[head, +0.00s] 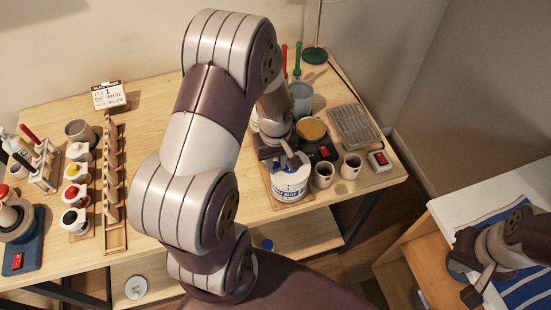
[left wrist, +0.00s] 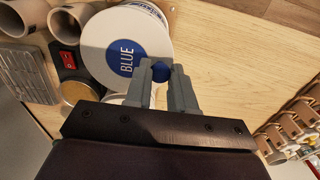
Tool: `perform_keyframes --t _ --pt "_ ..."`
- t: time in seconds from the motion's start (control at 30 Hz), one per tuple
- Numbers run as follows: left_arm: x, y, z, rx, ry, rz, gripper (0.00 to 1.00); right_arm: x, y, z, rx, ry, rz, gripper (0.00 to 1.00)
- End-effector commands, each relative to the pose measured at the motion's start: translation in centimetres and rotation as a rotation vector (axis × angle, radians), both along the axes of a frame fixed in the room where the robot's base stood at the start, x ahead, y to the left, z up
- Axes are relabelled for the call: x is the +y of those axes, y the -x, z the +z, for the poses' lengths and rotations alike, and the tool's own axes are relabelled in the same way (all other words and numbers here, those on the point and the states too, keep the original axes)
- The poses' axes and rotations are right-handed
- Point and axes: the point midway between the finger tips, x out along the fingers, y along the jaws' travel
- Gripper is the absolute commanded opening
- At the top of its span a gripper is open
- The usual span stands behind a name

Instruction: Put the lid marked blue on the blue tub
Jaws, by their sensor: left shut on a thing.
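The blue tub (head: 289,193) is white with a blue-lettered label and stands upright near the table's front edge, right of centre. The lid marked blue (left wrist: 98,45) is a white disc with a round blue "BLUE" sticker. In the head view the lid (head: 281,176) is over the tub's top; I cannot tell if it is seated. My left gripper (left wrist: 160,75) is shut on the lid's blue knob; it also shows in the head view (head: 290,153), partly hiding the lid. My right gripper (head: 478,286) is at the lower right, away from the tub; its jaw opening is unclear.
Two cups (head: 323,174) stand right of the tub. Behind are a scale with a tan-topped jar (head: 312,129), a grey cup (head: 300,98) and a ribbed grey tray (head: 354,126). A wooden rack (head: 113,190) and several small jars are at left. The middle tabletop is clear.

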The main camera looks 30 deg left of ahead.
Motion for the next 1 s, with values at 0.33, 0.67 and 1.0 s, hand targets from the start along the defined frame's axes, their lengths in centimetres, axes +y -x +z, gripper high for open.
perform_keyframes --t 0.33,0.67,1.0 --pt "0.0 0.0 -0.3 0.0 0.0 0.0 0.49 0.0 0.0 -0.2 0.0 0.0 0.0 0.0" --pt "0.0 -0.2 1.8 -0.006 -0.002 0.0 0.49 0.0 0.0 -0.4 0.0 0.0 0.0 0.0" --pt "0.0 -0.1 10.2 -0.003 -0.001 0.0 0.49 0.0 0.0 -1.4 0.0 0.0 0.0 0.0"
